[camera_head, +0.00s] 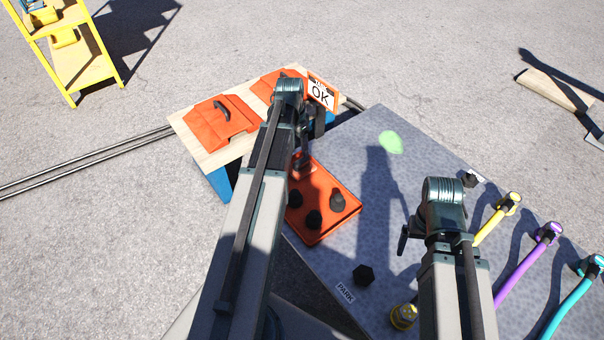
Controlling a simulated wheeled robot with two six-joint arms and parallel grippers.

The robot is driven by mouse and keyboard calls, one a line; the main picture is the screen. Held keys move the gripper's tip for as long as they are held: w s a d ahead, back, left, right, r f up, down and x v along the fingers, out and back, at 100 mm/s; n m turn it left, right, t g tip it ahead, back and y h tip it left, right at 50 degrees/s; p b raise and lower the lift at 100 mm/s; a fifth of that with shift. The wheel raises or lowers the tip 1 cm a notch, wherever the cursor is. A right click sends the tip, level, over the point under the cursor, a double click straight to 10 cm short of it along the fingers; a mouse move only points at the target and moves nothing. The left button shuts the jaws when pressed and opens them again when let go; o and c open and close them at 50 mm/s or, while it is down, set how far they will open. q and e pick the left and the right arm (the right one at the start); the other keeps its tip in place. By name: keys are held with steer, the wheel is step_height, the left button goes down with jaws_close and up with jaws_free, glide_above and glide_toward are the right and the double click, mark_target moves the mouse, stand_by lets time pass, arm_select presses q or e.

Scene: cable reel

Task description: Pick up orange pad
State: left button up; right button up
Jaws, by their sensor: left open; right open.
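An orange pad (222,125) with a dark arched handle lies on a pale wooden board (188,132) left of my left arm. A second orange piece (268,84) lies at the board's far end, partly hidden by that arm. My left gripper (302,162) is open, near the far edge of an orange tray (318,225); its fingers are partly hidden, and I cannot tell whether it touches anything. My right gripper (404,238) is open and apart from the orange pieces, above the grey table; its fingers are only partly visible.
The tray holds several black knobs. A black hexagonal piece (363,275) sits near the "PARK" label (345,292). An "OK" sign (321,95) stands behind my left gripper. The table's far middle is fairly clear.

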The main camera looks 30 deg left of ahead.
mark_target(301, 160)
arm_select(q)
steer(key=shift+w+f+b, duration=0.1)
steer(key=shift+f+b, duration=0.4)
steer(key=shift+f, duration=0.55)
arm_select(e)
steer(key=shift+f, duration=1.05)
arm_select(q)
steer(key=shift+f, duration=0.1)
arm_select(e)
steer(key=shift+f, duration=0.1)
arm_select(q)
steer(key=f+b, duration=0.3)
steer(key=d+f+b, duration=0.1)
steer(key=f+b, duration=0.1)
arm_select(e)
step_height(301, 160, down, 5)
steer(key=shift+f, duration=0.1)
arm_select(q)
jaws_close()
